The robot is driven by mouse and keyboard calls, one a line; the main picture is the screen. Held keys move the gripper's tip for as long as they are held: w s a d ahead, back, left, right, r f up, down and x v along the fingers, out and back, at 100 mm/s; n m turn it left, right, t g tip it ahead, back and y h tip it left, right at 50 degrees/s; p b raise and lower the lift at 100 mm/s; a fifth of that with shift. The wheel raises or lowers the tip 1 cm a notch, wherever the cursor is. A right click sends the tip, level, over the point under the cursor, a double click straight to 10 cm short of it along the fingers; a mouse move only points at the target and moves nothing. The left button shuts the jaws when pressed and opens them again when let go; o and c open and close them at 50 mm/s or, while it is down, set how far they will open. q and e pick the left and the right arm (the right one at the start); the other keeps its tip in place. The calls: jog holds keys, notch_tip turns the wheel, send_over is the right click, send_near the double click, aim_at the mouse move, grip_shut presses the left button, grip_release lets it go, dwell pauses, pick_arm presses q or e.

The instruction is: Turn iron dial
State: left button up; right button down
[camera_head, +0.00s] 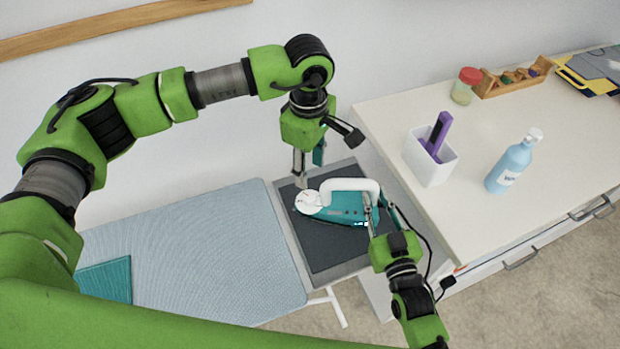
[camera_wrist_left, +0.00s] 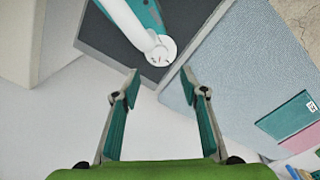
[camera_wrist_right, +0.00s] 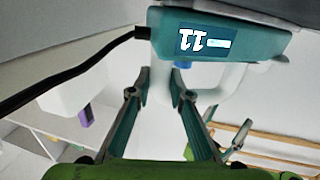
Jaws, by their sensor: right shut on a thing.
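The teal iron (camera_head: 345,212) with a white handle (camera_head: 350,185) rests on a dark pad (camera_head: 330,252) at the end of the ironing board. Its round white dial (camera_head: 308,203) is at the left end of the iron, and shows near the top of the left wrist view (camera_wrist_left: 161,51). My left gripper (camera_head: 309,170) is open and empty, just above and behind the dial, its two fingers (camera_wrist_left: 160,80) spread apart. My right gripper (camera_head: 376,206) is shut on the iron at its right end, by the handle.
The blue ironing board (camera_head: 190,250) extends left, with a folded teal cloth (camera_head: 105,280) on it. A white cabinet (camera_head: 400,120) at right bears a white holder (camera_head: 428,160), a blue bottle (camera_head: 512,165), a red-lidded jar (camera_head: 466,86) and a wooden rack (camera_head: 512,80). A black cord runs near my right gripper.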

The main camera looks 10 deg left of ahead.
pick_arm(q)
jog(key=shift+r, duration=0.65)
